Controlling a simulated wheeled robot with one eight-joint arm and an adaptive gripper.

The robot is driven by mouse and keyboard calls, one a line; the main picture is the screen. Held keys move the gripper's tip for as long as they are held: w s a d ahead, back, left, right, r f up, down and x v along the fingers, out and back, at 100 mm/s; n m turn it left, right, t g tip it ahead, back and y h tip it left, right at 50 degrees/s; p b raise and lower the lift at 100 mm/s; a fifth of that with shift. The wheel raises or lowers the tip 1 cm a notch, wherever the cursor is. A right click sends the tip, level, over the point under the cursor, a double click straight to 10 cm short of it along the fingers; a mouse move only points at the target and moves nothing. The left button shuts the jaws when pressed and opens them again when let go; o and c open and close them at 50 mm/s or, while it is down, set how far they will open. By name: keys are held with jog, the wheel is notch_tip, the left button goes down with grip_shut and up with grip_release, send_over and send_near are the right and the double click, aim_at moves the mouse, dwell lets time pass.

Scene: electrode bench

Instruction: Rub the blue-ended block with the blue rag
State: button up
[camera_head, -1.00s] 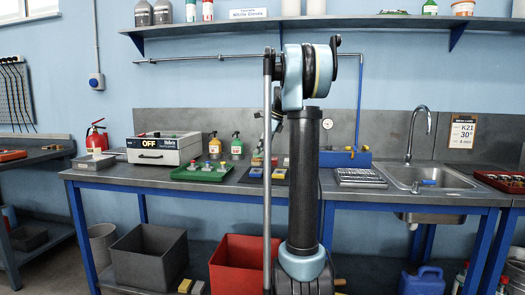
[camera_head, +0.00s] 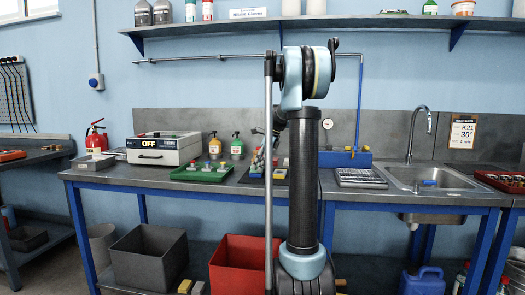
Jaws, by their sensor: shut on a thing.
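A green tray (camera_head: 186,174) on the bench left of centre holds several small blocks with coloured ends. They are too small for me to tell which is blue-ended. Just left of my arm's dark upright link, a small cluster of blue, yellow and red pieces (camera_head: 257,160) shows above the bench. I cannot tell whether a block or the rag is among them. My gripper is hidden behind my own arm, so its hold cannot be seen.
A white device reading OFF (camera_head: 165,149) stands at the back left beside pump bottles (camera_head: 237,146). A grey rack (camera_head: 360,178) lies left of the sink (camera_head: 440,182). A grey bin (camera_head: 147,258) and a red bin (camera_head: 240,264) stand below.

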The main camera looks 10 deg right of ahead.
jog(key=shift+w+a+f, duration=0.1)
jog(key=shift+w+a, duration=0.15)
jog(key=shift+a, duration=1)
jog(key=shift+s+d, duration=0.25)
jog(key=shift+d, duration=0.75)
jog(key=shift+s+d, duration=0.25)
jog(key=shift+d, duration=0.7)
jog(key=shift+w+a, duration=0.1)
jog(key=shift+a, duration=0.35)
jog(key=shift+w+a, duration=0.25)
jog(key=shift+a, duration=0.4)
jog(key=shift+w+a, duration=0.2)
jog(key=shift+a, duration=0.45)
jog(key=shift+s+d, duration=0.25)
jog(key=shift+d, duration=0.5)
jog(key=shift+s+d, duration=0.25)
jog(key=shift+d, duration=0.8)
jog(key=shift+r, duration=3.95)
jog(key=shift+s, duration=0.2)
